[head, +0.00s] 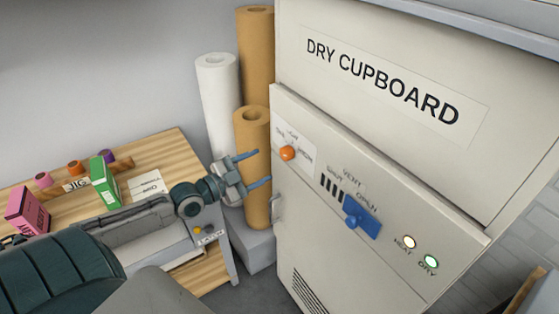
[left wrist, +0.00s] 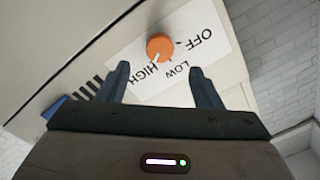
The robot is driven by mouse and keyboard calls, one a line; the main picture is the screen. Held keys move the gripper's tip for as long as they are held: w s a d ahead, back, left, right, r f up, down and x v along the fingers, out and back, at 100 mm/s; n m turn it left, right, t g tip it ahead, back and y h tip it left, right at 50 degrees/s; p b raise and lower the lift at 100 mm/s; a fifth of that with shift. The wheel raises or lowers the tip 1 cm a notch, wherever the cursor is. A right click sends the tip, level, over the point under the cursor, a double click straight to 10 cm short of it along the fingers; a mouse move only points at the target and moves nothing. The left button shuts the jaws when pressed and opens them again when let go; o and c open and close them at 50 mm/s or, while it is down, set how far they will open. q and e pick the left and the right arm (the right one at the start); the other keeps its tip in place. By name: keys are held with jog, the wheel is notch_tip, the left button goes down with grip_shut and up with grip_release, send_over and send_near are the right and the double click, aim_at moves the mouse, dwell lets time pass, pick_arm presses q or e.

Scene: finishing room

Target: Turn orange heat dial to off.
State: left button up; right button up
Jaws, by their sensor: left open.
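The orange heat dial (head: 287,153) is on the control panel of the dry cupboard (head: 390,82), at the panel's left end. In the left wrist view the dial (left wrist: 160,46) sits on a white label (left wrist: 205,48) marked OFF, LOW and HIGH, and its pale pointer mark is on the side toward HIGH. My left gripper (head: 262,168) is open and empty, just left of the dial and apart from it in the head view. In the left wrist view its two fingers (left wrist: 162,85) stand either side of and short of the dial. My right gripper is not in view.
A blue vent slider (head: 362,218) and lit HEAT (head: 409,243) and DRY (head: 431,262) lamps are farther right on the panel. A door handle (head: 276,207) is below the dial. Paper rolls (head: 217,95) stand behind my gripper. A wooden table (head: 150,155) with small boxes is at left.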

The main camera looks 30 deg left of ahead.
aim_at(283, 156)
pick_arm(q)
jog(key=b+x, duration=0.2)
jog(key=x, duration=0.4)
jog(key=shift+w+b, duration=0.25)
jog(key=shift+b, duration=0.1)
jog(key=shift+w+d, duration=0.3)
jog(key=shift+w, duration=0.25)
jog(key=c, duration=1)
